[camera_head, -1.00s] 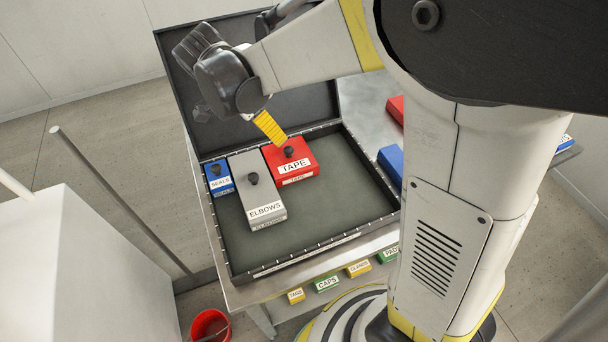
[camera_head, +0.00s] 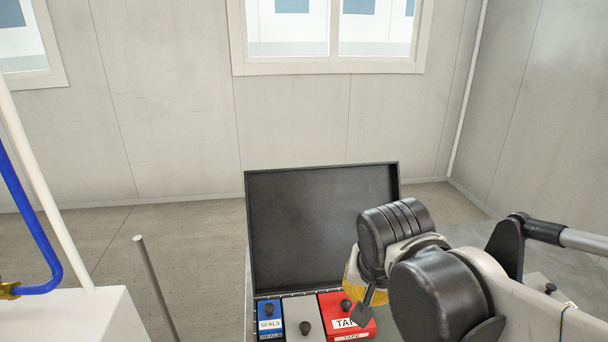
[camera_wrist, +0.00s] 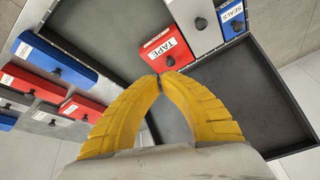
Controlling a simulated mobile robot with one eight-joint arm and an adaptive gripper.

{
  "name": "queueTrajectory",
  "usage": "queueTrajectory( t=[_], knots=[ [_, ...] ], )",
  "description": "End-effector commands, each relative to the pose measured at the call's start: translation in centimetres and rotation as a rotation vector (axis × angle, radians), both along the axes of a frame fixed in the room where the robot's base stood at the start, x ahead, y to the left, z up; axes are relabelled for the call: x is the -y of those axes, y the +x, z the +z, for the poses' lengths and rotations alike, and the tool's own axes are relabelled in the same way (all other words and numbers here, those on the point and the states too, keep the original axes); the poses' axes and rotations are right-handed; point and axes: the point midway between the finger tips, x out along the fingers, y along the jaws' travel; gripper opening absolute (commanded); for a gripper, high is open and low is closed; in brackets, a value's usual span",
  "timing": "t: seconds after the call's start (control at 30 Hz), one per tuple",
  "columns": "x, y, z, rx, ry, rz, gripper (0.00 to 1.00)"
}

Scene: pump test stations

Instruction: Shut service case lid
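The service case is a shallow black case on the bench, and its lid (camera_head: 318,220) stands open at the back in the head view. The lid's dark inside (camera_wrist: 255,95) fills the right of the wrist view. In the case are a blue SEALS box (camera_head: 269,311), a grey ELBOWS box (camera_head: 303,307) and a red TAPE box (camera_head: 335,303). My gripper (camera_wrist: 159,76) has yellow fingers whose tips meet, with nothing seen between them. They appear over the TAPE box in the wrist view. In the head view my wrist partly hides the fingers and the lid's lower right.
Blue boxes (camera_wrist: 54,59) and red boxes (camera_wrist: 82,107) lie beside the case in the wrist view. A grey post (camera_head: 156,288) and a white cabinet with a blue hose (camera_head: 48,255) stand left. Floor shows behind the lid.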

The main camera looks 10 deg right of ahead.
Motion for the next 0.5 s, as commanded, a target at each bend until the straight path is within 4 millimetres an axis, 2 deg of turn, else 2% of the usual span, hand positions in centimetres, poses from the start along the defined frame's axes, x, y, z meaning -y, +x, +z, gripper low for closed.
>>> queueTrajectory(
  t=[0.1, 0.27, 0.37, 0.5],
  knots=[
    [0.3, -0.9, 0.7, 0.031, -0.014, 0.088, 0.00],
    [0.4, -1.2, 2.2, 0.080, -0.043, 0.213, 0.00],
    [0.5, -0.5, 4.0, 0.108, -0.066, 0.285, 0.00],
    [0.5, 2.1, 7.6, 0.129, -0.093, 0.360, 0.00]
  ],
)
